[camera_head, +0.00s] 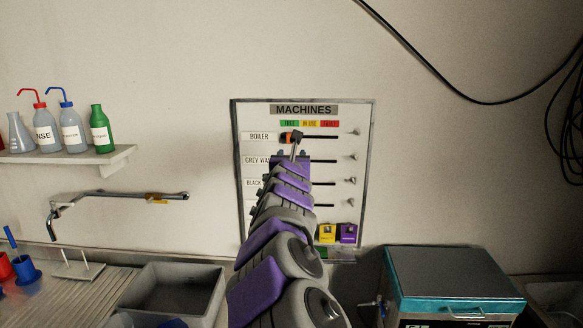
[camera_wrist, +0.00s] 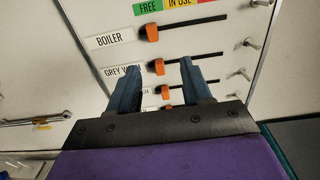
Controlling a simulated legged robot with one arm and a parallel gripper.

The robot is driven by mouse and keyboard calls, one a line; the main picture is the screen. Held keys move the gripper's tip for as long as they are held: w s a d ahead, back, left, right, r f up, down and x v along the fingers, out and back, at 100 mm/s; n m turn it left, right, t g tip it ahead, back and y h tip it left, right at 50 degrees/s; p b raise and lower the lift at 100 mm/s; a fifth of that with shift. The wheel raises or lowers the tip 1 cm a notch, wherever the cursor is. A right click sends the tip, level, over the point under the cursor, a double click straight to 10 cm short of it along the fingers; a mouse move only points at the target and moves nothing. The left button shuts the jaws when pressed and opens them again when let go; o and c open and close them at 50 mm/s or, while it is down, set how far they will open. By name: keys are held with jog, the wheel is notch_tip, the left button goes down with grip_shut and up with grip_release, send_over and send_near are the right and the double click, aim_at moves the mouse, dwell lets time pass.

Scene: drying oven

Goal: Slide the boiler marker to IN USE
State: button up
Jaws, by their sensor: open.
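The MACHINES board (camera_head: 365,180) hangs on the wall ahead. In the wrist view, the orange boiler marker (camera_wrist: 152,33) sits at the left end of its black slot (camera_wrist: 195,23), below the green FREE label (camera_wrist: 147,7). The yellow IN USE label (camera_wrist: 179,3) is to its right. My gripper (camera_wrist: 158,66) is open, its two blue-grey fingers pointing at the board. In the head view, my gripper (camera_head: 296,140) overlaps the right side of the boiler marker (camera_head: 286,138).
More slots with orange markers lie below the boiler row, partly hidden by my fingers. Metal pegs (camera_wrist: 248,43) stick out at the board's right. Yellow and purple boxes (camera_head: 327,233) sit at its bottom. A bottle shelf (camera_head: 70,158) is left; a teal-edged unit (camera_head: 450,280) stands right.

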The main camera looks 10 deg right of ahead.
jog(key=shift+b+v, duration=0.85)
jog(key=shift+v, duration=0.35)
jog(key=shift+a, duration=0.25)
